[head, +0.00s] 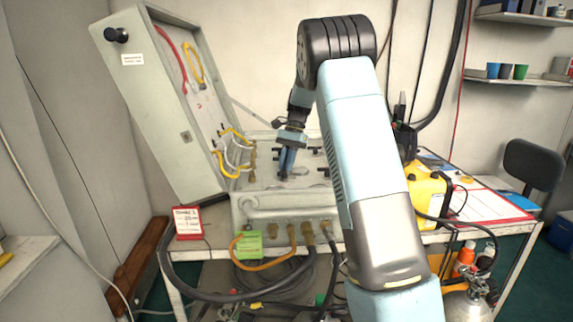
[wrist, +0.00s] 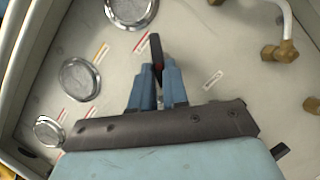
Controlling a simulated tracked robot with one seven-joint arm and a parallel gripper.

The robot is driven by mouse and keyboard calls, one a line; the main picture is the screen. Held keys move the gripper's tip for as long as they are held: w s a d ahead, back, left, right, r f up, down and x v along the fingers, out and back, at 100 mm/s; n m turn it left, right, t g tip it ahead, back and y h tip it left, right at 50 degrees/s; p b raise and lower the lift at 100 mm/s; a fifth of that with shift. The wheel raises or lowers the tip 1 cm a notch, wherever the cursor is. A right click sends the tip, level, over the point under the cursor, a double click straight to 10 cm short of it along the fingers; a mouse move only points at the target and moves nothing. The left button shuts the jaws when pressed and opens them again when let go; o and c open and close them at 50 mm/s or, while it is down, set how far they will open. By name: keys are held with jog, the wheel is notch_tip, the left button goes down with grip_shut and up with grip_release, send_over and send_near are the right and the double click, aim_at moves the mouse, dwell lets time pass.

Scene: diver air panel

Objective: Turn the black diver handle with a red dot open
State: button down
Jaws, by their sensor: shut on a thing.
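The air panel (head: 285,200) is a pale grey box on the bench, with gauges, small black handles and brass fittings on its top. In the wrist view, a black handle (wrist: 155,46) stands between the two blue fingertips of my gripper (wrist: 158,78), with a bit of red showing near the tips. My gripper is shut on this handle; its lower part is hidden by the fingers. In the head view, my gripper (head: 286,168) points down onto the panel top, and the held handle cannot be made out there.
Round gauges (wrist: 80,78) lie left of the handle in the wrist view, and brass fittings (wrist: 280,52) with a white hose lie right. A yellow case (head: 428,190) stands right of the panel. Hoses hang in front.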

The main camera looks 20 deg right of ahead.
jog(key=n, duration=0.2)
jog(key=n+h, duration=0.1)
jog(key=shift+w+a+r+n+g, duration=0.1)
jog(key=shift+w+a+n+g, duration=0.1)
jog(key=shift+w+n+g, duration=0.15)
jog(key=shift+a+n+g+h, duration=0.1)
jog(key=shift+n+g+h, duration=0.2)
jog(key=shift+n, duration=0.6)
jog(key=shift+a+n+g+h, duration=0.1)
jog(key=shift+n+h, duration=0.3)
jog(key=shift+n, duration=0.45)
jog(key=c, duration=1.1)
grip_release()
jog(key=v, duration=1.3)
jog(key=shift+w+r, duration=0.2)
